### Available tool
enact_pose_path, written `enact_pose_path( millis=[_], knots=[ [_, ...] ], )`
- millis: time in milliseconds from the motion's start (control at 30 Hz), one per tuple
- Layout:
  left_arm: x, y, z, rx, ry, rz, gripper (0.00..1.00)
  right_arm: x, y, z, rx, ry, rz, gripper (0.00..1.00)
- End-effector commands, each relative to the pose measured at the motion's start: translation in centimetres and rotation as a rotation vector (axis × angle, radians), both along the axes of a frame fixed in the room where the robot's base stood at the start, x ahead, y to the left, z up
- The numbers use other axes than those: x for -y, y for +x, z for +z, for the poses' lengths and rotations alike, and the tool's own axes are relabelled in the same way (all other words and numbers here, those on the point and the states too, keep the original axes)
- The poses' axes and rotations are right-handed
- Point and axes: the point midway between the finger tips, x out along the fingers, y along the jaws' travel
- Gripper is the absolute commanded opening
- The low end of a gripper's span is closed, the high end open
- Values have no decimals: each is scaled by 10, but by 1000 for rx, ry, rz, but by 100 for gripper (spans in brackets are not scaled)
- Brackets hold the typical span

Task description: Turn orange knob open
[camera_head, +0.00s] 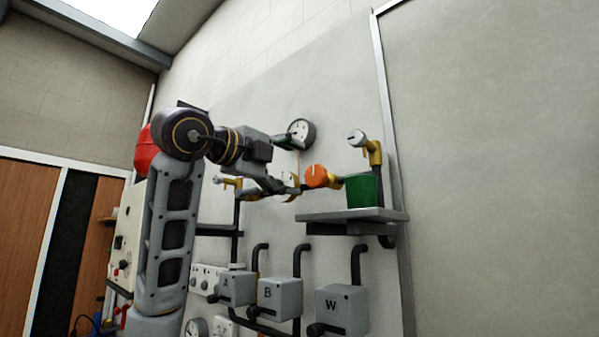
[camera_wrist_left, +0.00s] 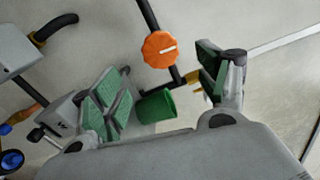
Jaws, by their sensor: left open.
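The orange knob (camera_head: 317,177) is mounted on the wall pipework, just right of my left gripper's fingertips in the head view. In the left wrist view the orange knob (camera_wrist_left: 160,49) is round with a scalloped edge, and its white mark lies nearly level, rising slightly to the right. My left gripper (camera_head: 289,186) is open and empty. Its green-padded fingers (camera_wrist_left: 161,84) stand widely apart in the wrist view, with the knob beyond them and no visible contact. My right gripper is not in view.
A green cup (camera_head: 362,191) stands on a grey shelf (camera_head: 392,215) right of the knob. A yellow tap-like fitting (camera_head: 374,152) stands behind it. A round gauge (camera_head: 302,133) is above. Grey boxes A, B (camera_head: 279,299) and W (camera_head: 341,311) with levers sit below.

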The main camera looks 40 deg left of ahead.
Motion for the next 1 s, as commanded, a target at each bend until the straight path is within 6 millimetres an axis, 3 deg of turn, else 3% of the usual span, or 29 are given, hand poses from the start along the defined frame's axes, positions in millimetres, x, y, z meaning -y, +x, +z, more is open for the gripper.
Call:
enact_pose_path(
  millis=[233, 733, 1000],
  knots=[
    [-1, -16, 0, -1, 0, 1, 74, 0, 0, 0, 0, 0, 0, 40],
    [-2, -15, 1, -5, -1, 2, 74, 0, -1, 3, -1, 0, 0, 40],
    [-24, -16, 5, -17, 0, 52, 74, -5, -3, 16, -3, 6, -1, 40]
  ],
)
